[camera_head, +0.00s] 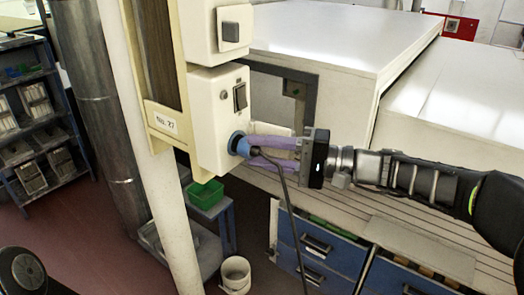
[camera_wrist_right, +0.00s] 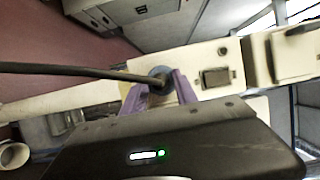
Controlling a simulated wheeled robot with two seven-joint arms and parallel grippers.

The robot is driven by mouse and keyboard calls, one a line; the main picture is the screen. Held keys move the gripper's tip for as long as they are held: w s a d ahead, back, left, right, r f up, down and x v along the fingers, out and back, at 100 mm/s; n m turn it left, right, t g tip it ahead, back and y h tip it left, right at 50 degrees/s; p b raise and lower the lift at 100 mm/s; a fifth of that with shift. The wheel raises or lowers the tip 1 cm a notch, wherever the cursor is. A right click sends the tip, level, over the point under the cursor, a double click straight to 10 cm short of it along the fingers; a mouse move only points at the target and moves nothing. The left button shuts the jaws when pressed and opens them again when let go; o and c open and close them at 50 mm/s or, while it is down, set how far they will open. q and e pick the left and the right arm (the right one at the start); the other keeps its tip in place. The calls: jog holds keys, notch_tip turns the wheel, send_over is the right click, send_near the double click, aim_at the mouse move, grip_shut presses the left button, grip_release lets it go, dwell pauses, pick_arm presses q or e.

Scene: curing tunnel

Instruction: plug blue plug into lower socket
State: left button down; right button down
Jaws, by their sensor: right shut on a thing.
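The blue plug (camera_head: 238,143) is at the lower part of the cream socket box (camera_head: 213,124), up against its face. It also shows in the wrist view (camera_wrist_right: 160,75). My right gripper (camera_head: 253,148) has its purple fingers shut around the plug, coming from the right. The fingers lie either side of the plug in the wrist view. A dark cord (camera_head: 286,200) hangs from the plug. The lower socket is hidden behind the plug, so I cannot tell how deep the plug sits. My left gripper is not in view.
The lower box has a dark switch (camera_head: 240,97), with another box (camera_head: 216,40) above it. A post (camera_head: 150,160) stands left. A green bin (camera_head: 206,193) and white bucket (camera_head: 235,272) are below. Blue drawers (camera_head: 318,245) and white housings (camera_head: 320,45) stand at right.

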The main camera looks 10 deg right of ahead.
jog(key=shift+b, duration=0.55)
dwell(0.6)
jog(key=shift+w+a+b, duration=0.4)
dwell(0.9)
jog(key=c, duration=0.9)
grip_release()
jog(key=b+v, duration=0.2)
jog(key=v, duration=0.5)
jog(key=shift+s+d, duration=0.15)
jog(key=shift+d, duration=0.2)
